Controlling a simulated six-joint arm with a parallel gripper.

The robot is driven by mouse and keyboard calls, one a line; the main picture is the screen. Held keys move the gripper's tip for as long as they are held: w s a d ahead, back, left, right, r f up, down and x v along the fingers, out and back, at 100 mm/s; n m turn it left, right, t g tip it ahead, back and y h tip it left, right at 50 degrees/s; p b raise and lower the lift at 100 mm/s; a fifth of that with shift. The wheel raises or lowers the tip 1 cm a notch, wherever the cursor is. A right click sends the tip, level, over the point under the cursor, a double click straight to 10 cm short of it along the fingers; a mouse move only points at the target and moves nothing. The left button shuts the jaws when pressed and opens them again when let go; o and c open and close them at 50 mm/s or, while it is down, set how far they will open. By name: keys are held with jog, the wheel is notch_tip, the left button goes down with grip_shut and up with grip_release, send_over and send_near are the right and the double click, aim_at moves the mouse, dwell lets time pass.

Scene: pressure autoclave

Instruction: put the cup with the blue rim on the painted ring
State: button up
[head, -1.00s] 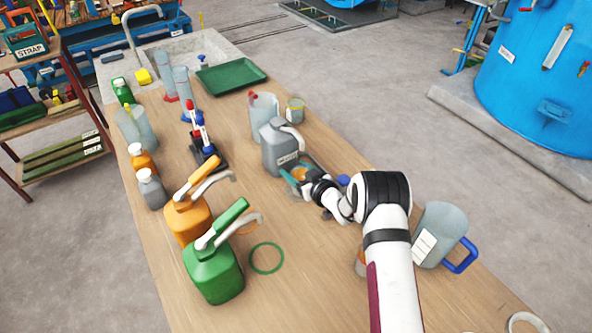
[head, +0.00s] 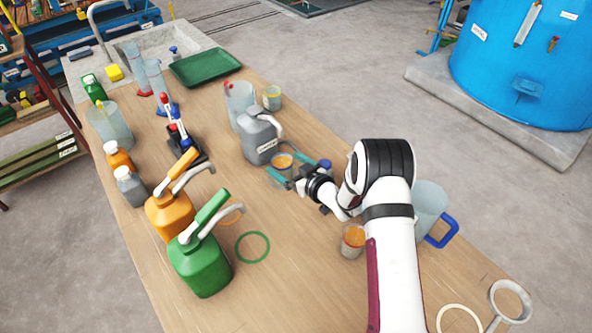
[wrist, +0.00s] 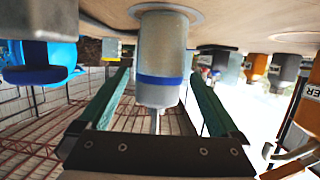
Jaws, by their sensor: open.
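A cup with a blue band at its rim (wrist: 160,55) stands on the table between the open fingers of my gripper (wrist: 156,105) in the wrist view, which shows the scene upside down.
A grey jug (head: 259,142) stands just behind the gripper. Orange (head: 170,214) and green (head: 200,262) pump jugs stand left of the rings. Another orange-filled cup (head: 353,241) and a blue-handled pitcher (head: 430,208) flank my arm. The table between gripper and green ring is clear.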

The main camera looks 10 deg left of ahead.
jog(key=v, duration=0.6)
jog(key=shift+s+d+r, duration=0.15)
jog(key=shift+s+d, duration=0.05)
jog(key=shift+s, duration=0.05)
